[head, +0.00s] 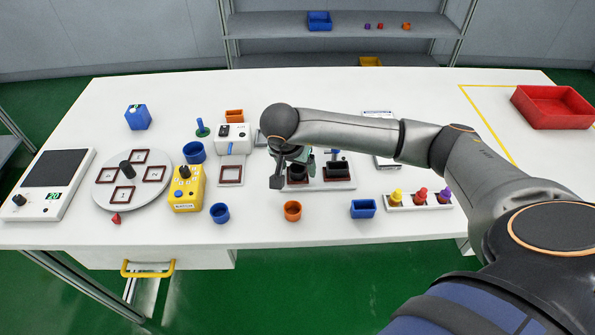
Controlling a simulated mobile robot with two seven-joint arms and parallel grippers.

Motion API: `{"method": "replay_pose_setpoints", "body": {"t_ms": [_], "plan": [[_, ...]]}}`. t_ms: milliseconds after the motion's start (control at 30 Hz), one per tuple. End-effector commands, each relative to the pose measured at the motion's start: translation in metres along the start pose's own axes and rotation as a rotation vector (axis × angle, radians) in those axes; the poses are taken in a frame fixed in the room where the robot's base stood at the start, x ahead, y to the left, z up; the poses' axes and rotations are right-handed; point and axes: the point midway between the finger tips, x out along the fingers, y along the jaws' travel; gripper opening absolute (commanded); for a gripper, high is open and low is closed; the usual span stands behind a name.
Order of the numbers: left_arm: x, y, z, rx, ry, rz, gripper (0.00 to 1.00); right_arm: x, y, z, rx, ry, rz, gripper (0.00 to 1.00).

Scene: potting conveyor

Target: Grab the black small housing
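A white tray (325,187) in the middle of the table holds two dark pieces. A black round piece (297,175), which may be the small housing, is at its left, partly hidden by my gripper. A larger black boxy piece (337,170) is at its right, with a blue-topped part behind it. My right gripper (288,175) points down at the tray's left end. One dark finger shows just left of the black round piece; the other cannot be made out, nor whether the gripper touches the piece. My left gripper is not in view.
A blue cup (220,213), an orange cup (292,211) and a blue box (363,209) stand along the front. A rack (407,206) with coloured pegs is to the right. A yellow device (187,190) and a round plate (105,188) are left. The right tabletop has a red bin (553,107).

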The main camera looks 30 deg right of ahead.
Motion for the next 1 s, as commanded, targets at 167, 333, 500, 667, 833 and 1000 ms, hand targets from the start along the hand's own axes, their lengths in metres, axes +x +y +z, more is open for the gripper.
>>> {"method": "replay_pose_setpoints", "body": {"t_ms": [167,333,500,667,833,1000], "plan": [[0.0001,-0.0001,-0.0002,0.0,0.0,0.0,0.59,-0.0004,-0.0002,0.0001,0.0,0.0,0.0,0.56],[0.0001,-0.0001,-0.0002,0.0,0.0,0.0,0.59,-0.0005,-0.0002,0.0001,0.0,0.0,0.0,0.37],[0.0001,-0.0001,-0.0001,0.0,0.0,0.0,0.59,-0.0006,-0.0001,0.0001,0.0,0.0,0.0,0.18],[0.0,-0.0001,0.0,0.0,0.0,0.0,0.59,-0.0006,-0.0001,0.0001,0.0,0.0,0.0,0.0],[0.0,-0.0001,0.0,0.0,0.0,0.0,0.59,-0.0006,-0.0001,0.0,0.0,0.0,0.0,0.0],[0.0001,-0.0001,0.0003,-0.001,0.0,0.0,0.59,-0.0028,-0.0003,-0.001,0.0,0.0,-0.001,0.0]]}}
